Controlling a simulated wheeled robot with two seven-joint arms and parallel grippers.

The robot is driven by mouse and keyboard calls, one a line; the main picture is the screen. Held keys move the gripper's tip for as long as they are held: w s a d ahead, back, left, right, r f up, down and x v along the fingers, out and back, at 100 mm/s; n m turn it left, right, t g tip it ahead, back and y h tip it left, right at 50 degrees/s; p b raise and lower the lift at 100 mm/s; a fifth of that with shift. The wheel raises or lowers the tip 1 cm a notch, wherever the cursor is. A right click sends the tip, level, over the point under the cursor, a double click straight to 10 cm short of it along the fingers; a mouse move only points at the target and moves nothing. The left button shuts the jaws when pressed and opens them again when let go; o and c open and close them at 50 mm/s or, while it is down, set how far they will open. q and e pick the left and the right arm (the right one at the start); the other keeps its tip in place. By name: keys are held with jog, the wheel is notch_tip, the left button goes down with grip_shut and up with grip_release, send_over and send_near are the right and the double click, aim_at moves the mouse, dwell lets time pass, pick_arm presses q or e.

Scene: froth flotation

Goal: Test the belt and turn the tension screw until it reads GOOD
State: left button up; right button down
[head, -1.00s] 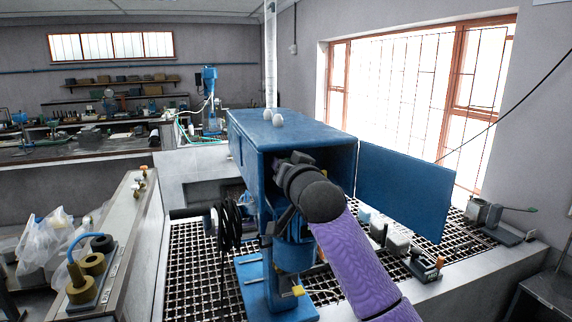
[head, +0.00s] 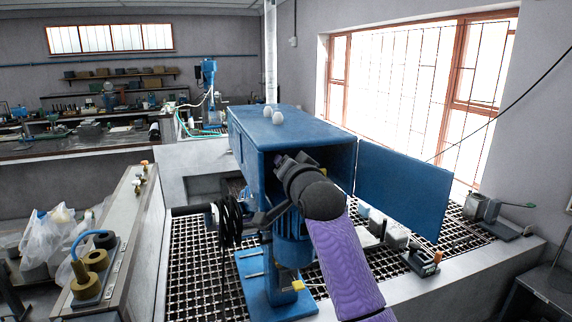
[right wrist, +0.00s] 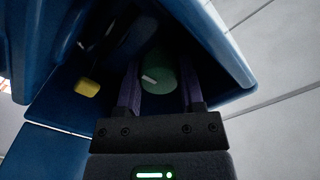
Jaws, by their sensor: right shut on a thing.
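The blue belt housing (head: 290,132) stands open at its front, with its door (head: 402,190) swung out to the right. My right arm reaches into the opening, and its gripper tips are hidden there in the head view. In the right wrist view my right gripper (right wrist: 159,84) is shut on a round green knob (right wrist: 158,72) with a white mark, which looks like the tension screw. A yellow piece (right wrist: 87,88) shows left of it. The belt is too dark to make out, and no GOOD reading is visible. My left gripper is not in view.
Below the housing are a blue motor stand (head: 262,290) and a grated floor (head: 200,270). Black coiled cable (head: 229,222) hangs at the left. Small devices (head: 422,260) stand on the right ledge.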

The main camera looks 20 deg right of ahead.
jog(key=shift+c, duration=1.1)
grip_release()
jog(key=s+b, duration=0.2)
jog(key=s, duration=0.8)
jog(key=shift+d+r, duration=0.1)
